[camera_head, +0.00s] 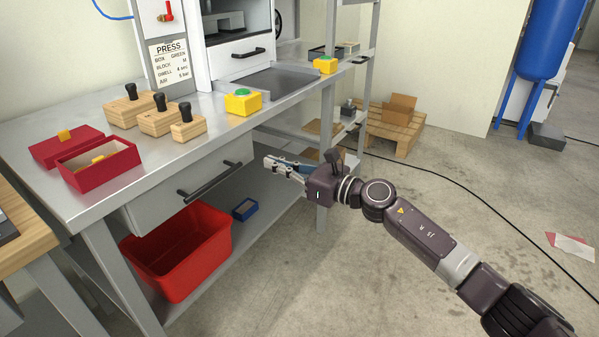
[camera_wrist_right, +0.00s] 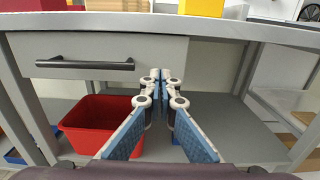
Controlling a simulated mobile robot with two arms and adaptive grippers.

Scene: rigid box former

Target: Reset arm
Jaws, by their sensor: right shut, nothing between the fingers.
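My right gripper (camera_head: 277,165) shows in the head view, with its arm coming in from the lower right. It is in front of the workbench, below the level of the bench top and to the right of the drawer (camera_head: 160,187). In the right wrist view my right gripper (camera_wrist_right: 160,78) has its fingertips together with nothing between them. The drawer with its dark handle (camera_wrist_right: 85,63) is ahead and to the left there. My left gripper is not in the head view.
The steel bench top (camera_head: 190,150) holds red boxes (camera_head: 98,168), wooden blocks with black knobs (camera_head: 158,123) and yellow button boxes (camera_head: 243,103). A red bin (camera_head: 178,250) and a small blue box (camera_head: 245,209) are on the lower shelf. Open floor (camera_head: 400,255) lies to the right.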

